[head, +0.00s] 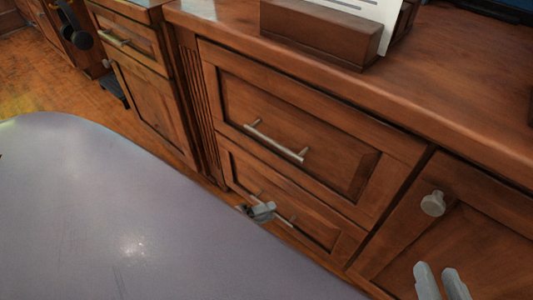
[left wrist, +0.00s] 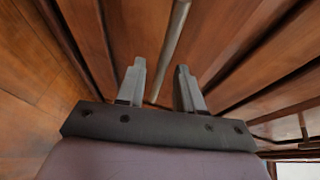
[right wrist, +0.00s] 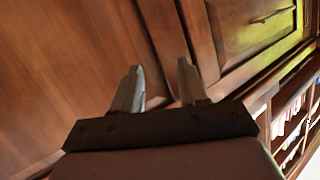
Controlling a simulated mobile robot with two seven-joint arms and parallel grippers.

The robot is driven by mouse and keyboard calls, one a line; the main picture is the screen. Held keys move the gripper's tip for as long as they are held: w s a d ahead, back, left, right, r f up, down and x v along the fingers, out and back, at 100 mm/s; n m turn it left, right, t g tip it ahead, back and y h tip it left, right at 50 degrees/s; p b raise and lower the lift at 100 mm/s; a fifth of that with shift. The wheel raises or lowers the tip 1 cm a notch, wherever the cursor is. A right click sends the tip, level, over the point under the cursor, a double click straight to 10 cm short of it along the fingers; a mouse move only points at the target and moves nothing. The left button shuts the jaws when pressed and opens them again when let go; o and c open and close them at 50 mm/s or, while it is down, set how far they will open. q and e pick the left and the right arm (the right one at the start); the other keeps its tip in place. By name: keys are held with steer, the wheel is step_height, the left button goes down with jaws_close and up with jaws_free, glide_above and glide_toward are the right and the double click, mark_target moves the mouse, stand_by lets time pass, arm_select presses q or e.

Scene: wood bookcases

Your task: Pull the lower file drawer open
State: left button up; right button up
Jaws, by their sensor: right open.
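The lower file drawer (head: 313,225) is in the wood cabinet below the upper drawer and looks shut. Its metal bar handle (head: 283,216) is partly hidden by my left gripper (head: 262,211). In the left wrist view, the left gripper (left wrist: 160,68) has its fingers apart, and the bar handle (left wrist: 174,42) runs lengthwise between them in the picture. Neither finger visibly touches the bar; the depth between them is hard to tell. My right gripper (head: 442,268) is open and empty in front of the cabinet door at the right; it also shows in the right wrist view (right wrist: 158,64).
The upper drawer (head: 300,125) with its own bar handle (head: 275,141) is shut. A cabinet door (head: 475,235) with a round knob (head: 433,203) is at the right. A wooden holder with paper (head: 320,32) stands on the countertop (head: 440,90). Wooden floor (head: 55,85) shows at the left.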

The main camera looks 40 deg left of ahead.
arm_select(q)
steer(key=shift+w+d, duration=0.1)
steer(key=shift+w, duration=0.05)
jaws_close()
stand_by(1.4)
